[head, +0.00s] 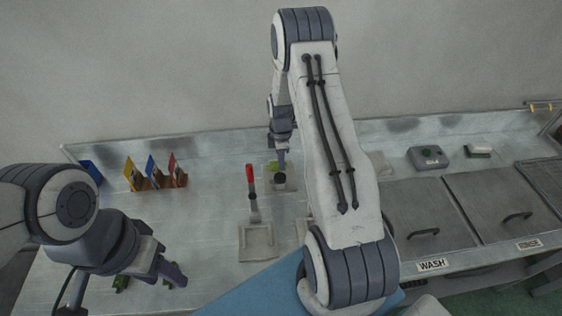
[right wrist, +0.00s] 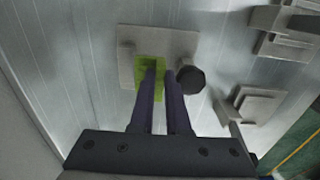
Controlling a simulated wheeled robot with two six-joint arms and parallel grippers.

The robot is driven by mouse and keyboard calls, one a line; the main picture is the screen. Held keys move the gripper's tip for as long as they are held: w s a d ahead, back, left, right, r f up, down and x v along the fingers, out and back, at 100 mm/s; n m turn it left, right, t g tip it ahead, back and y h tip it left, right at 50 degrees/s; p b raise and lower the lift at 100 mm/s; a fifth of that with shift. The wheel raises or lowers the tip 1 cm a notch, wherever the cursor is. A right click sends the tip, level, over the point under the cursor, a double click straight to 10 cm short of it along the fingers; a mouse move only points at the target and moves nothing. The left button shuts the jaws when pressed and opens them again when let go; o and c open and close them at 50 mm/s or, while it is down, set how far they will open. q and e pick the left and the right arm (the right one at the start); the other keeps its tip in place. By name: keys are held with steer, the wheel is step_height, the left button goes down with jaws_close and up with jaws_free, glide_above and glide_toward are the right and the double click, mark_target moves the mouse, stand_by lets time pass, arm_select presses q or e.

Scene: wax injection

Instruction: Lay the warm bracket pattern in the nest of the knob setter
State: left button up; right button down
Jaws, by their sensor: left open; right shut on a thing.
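My right gripper (right wrist: 162,72) is shut on the lime-green bracket pattern (right wrist: 149,63), whose edges show around the fingertips in the right wrist view. The pattern is over a grey plate (right wrist: 184,42), beside a dark round knob (right wrist: 190,81); this looks like the knob setter. I cannot tell whether the pattern touches the plate or sits in a nest. In the head view the green pattern (head: 272,167) shows at the right gripper (head: 281,161), near the back of the bench. My left gripper (head: 176,274) is open, low at the front left.
Dark green pieces (head: 120,284) lie by the left gripper. Yellow, blue and red cards (head: 152,173) stand at the left. Lidded wash (head: 420,220) and rinse (head: 505,205) tanks are at the right.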

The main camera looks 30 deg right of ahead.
steer(key=shift+f+b, duration=1.6)
steer(key=shift+f, duration=0.5)
steer(key=c, duration=0.8)
jaws_free()
steer(key=shift+s, duration=0.1)
steer(key=r+b, duration=0.1)
steer(key=r, duration=0.4)
steer(key=r+b, duration=0.1)
steer(key=r, duration=0.4)
steer(key=shift+w+r, duration=0.2)
steer(key=shift+r, duration=0.1)
